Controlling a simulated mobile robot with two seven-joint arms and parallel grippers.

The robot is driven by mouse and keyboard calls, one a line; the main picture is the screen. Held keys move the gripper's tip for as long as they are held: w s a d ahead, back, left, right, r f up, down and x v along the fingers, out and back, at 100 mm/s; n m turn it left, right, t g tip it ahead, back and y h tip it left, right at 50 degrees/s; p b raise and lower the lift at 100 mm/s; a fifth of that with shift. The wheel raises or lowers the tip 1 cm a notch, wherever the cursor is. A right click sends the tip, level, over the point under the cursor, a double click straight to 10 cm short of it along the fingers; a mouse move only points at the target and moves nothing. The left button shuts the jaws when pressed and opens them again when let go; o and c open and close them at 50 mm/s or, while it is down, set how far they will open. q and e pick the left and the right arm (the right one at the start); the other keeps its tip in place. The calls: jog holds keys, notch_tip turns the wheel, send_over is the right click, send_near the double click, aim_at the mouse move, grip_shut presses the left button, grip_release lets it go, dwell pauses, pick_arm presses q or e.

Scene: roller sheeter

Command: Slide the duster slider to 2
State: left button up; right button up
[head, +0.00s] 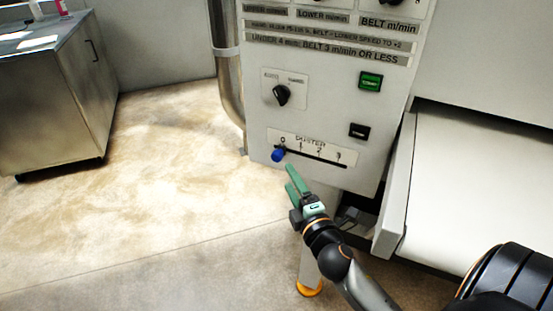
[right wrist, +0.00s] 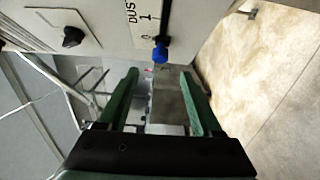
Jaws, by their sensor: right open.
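The duster slider has a blue knob (head: 278,155) at the left end of its slot, by the 0 mark. The scale plate (head: 312,148) carries the word DUSTER and marks 0, 1, 2 and 3. My right gripper (head: 291,178) has green fingers and is open and empty, just below and right of the knob in the head view. In the right wrist view the blue knob (right wrist: 160,52) lies ahead of the gap between the open fingers (right wrist: 160,85), apart from them. My left gripper is not in view.
The control panel (head: 345,95) has a black rotary knob (head: 281,95), a green button (head: 371,81) and a black button (head: 359,131) above the slider. A white belt (head: 475,190) lies to the right. A metal cabinet (head: 50,105) stands far left; the floor between is clear.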

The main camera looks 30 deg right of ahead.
aim_at(279, 160)
jog(key=x, duration=1)
jog(key=shift+w, duration=0.2)
grip_shut()
jog(key=shift+f, duration=0.1)
dwell(1.0)
